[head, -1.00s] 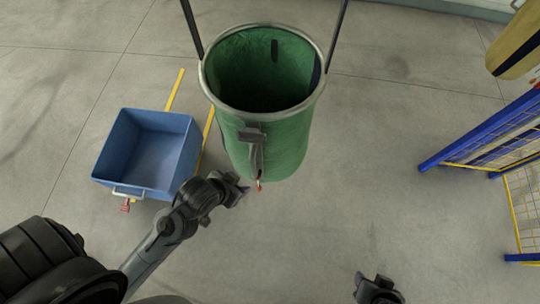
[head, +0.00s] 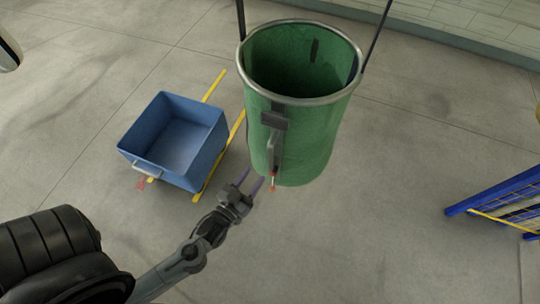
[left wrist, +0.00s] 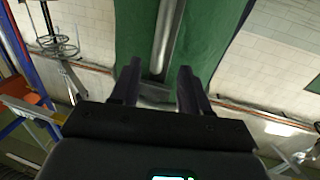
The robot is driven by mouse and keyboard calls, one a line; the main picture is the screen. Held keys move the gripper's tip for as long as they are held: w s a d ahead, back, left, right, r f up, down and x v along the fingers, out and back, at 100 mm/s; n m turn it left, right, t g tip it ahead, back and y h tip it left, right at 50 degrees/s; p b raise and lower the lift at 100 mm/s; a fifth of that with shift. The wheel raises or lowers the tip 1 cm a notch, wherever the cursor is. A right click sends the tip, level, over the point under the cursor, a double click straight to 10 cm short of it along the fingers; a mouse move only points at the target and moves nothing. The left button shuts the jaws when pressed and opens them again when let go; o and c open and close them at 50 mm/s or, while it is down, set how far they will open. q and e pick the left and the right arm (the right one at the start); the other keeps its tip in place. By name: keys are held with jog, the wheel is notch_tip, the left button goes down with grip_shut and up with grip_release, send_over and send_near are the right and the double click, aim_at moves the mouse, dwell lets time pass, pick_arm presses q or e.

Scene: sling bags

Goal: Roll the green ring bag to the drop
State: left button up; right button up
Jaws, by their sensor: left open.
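The green ring bag (head: 315,135) hangs upright from dark straps in the head view, with a grey metal ring (head: 340,95) around its open, empty-looking mouth. A grey handle (head: 275,148) with a red tip runs down its near side. My left gripper (head: 254,184) is open, just left of and below the handle's lower end, with nothing between its fingers. In the left wrist view the two dark fingers (left wrist: 158,85) stand apart in front of the green bag (left wrist: 205,35) and a grey bar on it. I cannot tell whether they touch it. My right gripper is out of view.
A blue and yellow mesh rack (head: 500,200) is at the right. The floor between bag and rack is clear.

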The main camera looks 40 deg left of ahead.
aim_at(268, 156)
pick_arm(q)
jog(key=w, duration=0.3)
jog(key=w+a+p, duration=0.1)
jog(key=w, duration=0.3)
jog(key=w+a, duration=0.1)
jog(key=w, duration=0.2)
jog(key=shift+w, duration=0.2)
grip_shut()
